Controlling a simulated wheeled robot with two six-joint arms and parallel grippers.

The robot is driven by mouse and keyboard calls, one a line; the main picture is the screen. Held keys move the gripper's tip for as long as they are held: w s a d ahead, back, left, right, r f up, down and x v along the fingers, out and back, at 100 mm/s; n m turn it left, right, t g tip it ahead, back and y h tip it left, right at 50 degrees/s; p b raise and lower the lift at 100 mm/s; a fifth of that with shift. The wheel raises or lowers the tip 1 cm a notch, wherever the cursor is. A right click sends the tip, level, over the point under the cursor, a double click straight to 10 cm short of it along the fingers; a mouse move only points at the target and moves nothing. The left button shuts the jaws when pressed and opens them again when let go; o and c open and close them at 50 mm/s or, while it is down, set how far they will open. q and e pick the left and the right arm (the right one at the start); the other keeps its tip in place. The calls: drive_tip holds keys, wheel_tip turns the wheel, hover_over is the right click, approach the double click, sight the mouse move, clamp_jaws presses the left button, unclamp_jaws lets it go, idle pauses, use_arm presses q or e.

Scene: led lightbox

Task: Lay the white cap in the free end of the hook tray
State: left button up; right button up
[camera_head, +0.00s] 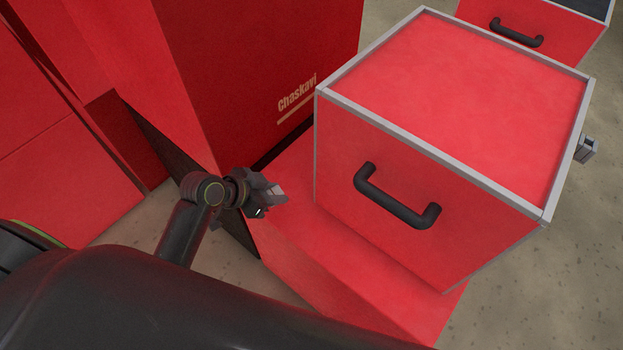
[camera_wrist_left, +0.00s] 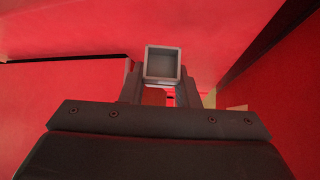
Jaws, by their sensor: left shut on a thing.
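My left gripper (camera_head: 272,196) is shut on a small pale piece, which appears to be the white cap (camera_head: 278,191). In the left wrist view the cap (camera_wrist_left: 163,63) is a square, hollow, light grey piece with its open side towards the camera, held between the fingertips of the gripper (camera_wrist_left: 160,88). The gripper is beside a red box's lower left corner, above a red surface. The hook tray is not recognisable in either view. My right gripper is not in view.
The red box (camera_head: 440,95) has grey edges and a black handle (camera_head: 396,197). It stands on a red ledge (camera_head: 330,255). A tall red panel marked "Chaskavi" (camera_head: 270,70) rises behind the gripper. Another red box (camera_head: 540,30) stands at the back right.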

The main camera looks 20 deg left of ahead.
use_arm(q)
hover_over(309, 188)
drive_tip(key=shift+s+a, duration=0.15)
drive_tip(key=shift+f+b, duration=0.3)
drive_tip(key=shift+f, duration=0.15)
wheel_tip(309, 188, down, 2)
drive_tip(key=shift+f, duration=0.3)
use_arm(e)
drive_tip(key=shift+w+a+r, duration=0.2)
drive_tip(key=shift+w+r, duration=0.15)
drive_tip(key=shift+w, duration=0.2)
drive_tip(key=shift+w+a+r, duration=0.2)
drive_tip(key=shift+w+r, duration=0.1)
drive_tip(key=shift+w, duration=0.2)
use_arm(q)
drive_tip(key=shift+f+b, duration=0.1)
drive_tip(key=shift+b, duration=0.2)
drive_tip(key=o, duration=0.8)
drive_tip(key=shift+c, duration=0.2)
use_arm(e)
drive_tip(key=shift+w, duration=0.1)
